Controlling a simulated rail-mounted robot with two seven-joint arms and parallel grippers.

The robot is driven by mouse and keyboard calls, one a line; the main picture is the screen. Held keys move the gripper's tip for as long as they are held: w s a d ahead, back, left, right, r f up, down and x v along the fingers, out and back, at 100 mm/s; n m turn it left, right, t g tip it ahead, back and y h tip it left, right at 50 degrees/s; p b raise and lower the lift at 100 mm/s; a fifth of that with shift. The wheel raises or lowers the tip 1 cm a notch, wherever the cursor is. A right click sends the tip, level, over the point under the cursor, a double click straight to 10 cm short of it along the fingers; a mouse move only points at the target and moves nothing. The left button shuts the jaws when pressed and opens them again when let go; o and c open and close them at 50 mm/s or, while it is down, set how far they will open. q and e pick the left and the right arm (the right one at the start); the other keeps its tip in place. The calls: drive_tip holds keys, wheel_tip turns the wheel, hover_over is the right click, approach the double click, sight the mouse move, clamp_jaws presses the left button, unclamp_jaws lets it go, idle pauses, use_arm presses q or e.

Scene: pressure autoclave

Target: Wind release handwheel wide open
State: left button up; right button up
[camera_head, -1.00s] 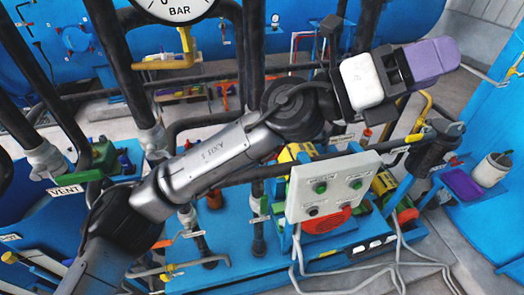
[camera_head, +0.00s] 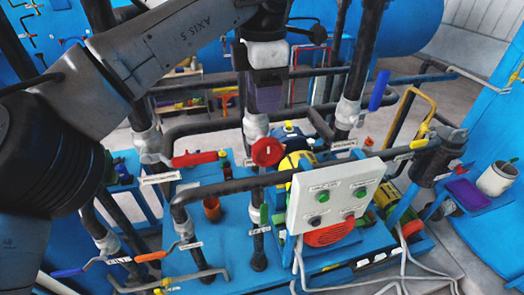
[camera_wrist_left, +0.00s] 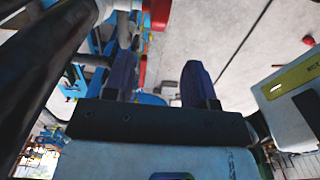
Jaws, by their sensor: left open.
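A small red round handwheel (camera_head: 267,152) sits on a dark vertical pipe near the middle of the head view. I cannot read a label that names it as the release handwheel. My left gripper (camera_head: 264,106) points down just above it, its purple fingers apart from the wheel. In the left wrist view the two dark purple fingers (camera_wrist_left: 160,80) stand spread with nothing between them. A red part (camera_wrist_left: 159,13) shows at the top of that view, beyond the left finger; it may be the same wheel. My right gripper is not in view.
A white control box (camera_head: 330,195) with green buttons stands right of the wheel. A red lever valve (camera_head: 195,159) is to its left and a blue lever (camera_head: 379,90) to its upper right. Dark pipes crowd around. A white pot (camera_head: 497,175) stands far right.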

sight(262, 141)
use_arm(q)
wheel_tip(262, 141, down, 12)
drive_tip(key=shift+a+r, duration=0.1)
drive_tip(key=shift+a, duration=0.05)
drive_tip(key=shift+f, duration=0.8)
